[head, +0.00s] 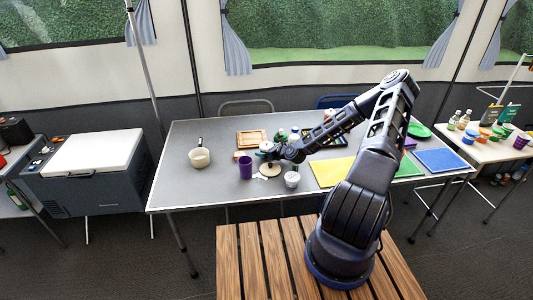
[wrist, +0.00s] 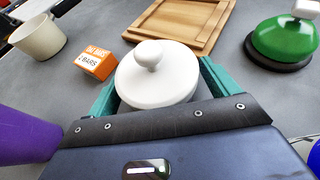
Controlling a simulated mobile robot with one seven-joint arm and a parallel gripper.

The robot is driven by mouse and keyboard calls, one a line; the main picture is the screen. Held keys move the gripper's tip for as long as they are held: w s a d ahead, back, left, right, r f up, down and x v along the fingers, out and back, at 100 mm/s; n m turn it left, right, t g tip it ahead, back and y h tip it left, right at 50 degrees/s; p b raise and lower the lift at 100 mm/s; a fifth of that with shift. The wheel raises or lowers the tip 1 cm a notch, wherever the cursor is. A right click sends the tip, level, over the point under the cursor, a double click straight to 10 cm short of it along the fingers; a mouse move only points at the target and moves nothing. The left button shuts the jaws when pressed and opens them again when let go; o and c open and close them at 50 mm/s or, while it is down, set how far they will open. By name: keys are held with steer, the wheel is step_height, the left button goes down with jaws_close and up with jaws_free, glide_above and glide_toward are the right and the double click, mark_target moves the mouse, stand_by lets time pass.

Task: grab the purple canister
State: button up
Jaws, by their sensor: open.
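The purple canister (head: 245,167) stands upright on the grey table, left of my gripper (head: 267,152) in the head view. In the wrist view the purple canister (wrist: 25,140) is cut off at the lower left edge, outside the left finger. My gripper (wrist: 158,90) is open, with its teal fingers apart. A white round lid-like piece with a knob (wrist: 155,85) shows between and beyond the fingers. I cannot tell whether the fingers touch it.
A cream pot (head: 200,158) stands left of the canister. An orange box (wrist: 95,60), a wooden tray (wrist: 165,42) and a green bell (wrist: 285,38) lie beyond the gripper. A small white cup (head: 292,180) is to the right. The table's left end is clear.

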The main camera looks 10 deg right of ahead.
steer(key=shift+w+a, duration=0.1)
steer(key=shift+w, duration=0.05)
steer(key=shift+c, duration=0.5)
steer(key=c, duration=1)
